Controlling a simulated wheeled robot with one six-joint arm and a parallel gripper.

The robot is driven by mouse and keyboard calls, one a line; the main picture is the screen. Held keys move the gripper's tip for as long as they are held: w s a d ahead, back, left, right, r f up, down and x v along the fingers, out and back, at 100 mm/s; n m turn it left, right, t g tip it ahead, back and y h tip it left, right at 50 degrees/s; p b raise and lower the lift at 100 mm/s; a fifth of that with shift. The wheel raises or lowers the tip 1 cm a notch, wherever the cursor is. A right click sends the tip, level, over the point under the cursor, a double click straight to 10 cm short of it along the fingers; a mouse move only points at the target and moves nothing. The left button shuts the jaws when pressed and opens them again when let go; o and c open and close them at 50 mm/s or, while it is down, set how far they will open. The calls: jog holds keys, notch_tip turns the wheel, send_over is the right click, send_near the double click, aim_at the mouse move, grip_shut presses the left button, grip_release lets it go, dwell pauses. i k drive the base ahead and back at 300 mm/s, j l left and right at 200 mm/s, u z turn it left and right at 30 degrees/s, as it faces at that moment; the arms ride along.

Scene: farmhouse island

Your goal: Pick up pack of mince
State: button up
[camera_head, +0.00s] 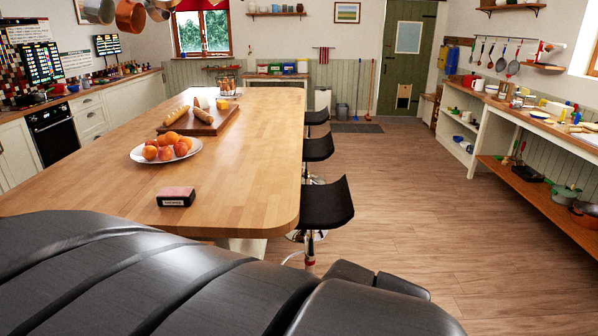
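The pack of mince (176,196) is a small box with a pinkish-red top, black sides and a white label. It lies flat near the front end of the wooden island top (235,205), with bare wood around it. My gripper is not in view. A large dark grey ribbed part of my own body fills the bottom of the view, in front of the island's near edge.
A white plate (137,156) of orange and red fruit and a board (222,121) with bread stand farther back on the island. Black stools (326,205) line its right side. The wooden floor (430,210) to the right is clear.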

aim_at(184, 196)
jog(key=u, duration=1.1)
jog(key=i+l, duration=0.1)
jog(key=i, duration=0.75)
jog(key=i+l+u, duration=0.1)
jog(key=i, duration=0.75)
